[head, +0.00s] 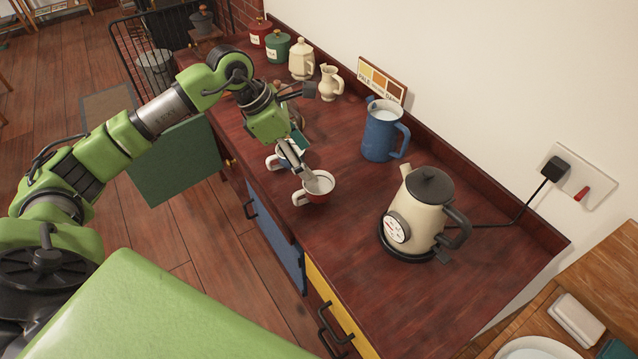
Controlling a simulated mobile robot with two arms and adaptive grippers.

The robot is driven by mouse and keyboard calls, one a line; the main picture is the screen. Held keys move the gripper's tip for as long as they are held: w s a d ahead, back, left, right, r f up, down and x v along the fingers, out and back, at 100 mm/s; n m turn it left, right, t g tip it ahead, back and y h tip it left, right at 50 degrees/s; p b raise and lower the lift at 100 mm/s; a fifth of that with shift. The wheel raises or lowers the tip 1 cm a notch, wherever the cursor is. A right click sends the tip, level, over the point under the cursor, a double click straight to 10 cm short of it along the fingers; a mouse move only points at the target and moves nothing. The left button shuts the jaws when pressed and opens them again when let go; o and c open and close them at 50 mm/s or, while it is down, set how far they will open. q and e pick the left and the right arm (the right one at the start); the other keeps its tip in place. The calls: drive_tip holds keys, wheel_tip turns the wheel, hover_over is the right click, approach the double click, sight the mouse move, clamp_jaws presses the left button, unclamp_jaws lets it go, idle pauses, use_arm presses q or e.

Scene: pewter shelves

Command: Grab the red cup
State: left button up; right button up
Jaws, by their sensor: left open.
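My left gripper (303,168) comes down from the upper left, open, with a metal finger reaching the cup's rim. I cannot tell whether the finger touches the cup or is inside its mouth. The finger hides part of the far left rim. A second pale cup (273,161) stands just behind and left, partly hidden by the gripper. My right gripper is out of view.
A cream kettle (420,212) stands on its base to the right, and a blue pitcher (380,134) behind. Cream jugs and red and green canisters (277,48) line the back. A shade card (382,80) leans at the wall. Counter between cup and kettle is clear.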

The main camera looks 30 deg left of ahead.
use_arm(q)
drive_tip(key=a, duration=0.2)
drive_tip(key=y+p, duration=0.1)
drive_tip(key=p, duration=0.1)
approach(317, 189)
drive_tip(key=shift+d+f, duration=0.9)
drive_tip(key=shift+d, duration=0.2)
drive_tip(key=p+x, duration=0.2)
drive_tip(key=x, duration=0.1)
drive_tip(key=p+x, duration=0.1)
drive_tip(key=shift+s+d+f, duration=0.25)
drive_tip(key=shift+w+d+f, duration=0.1)
drive_tip(key=shift+f, duration=0.3)
drive_tip(key=shift+c, duration=0.5)
drive_tip(key=c, duration=1.3)
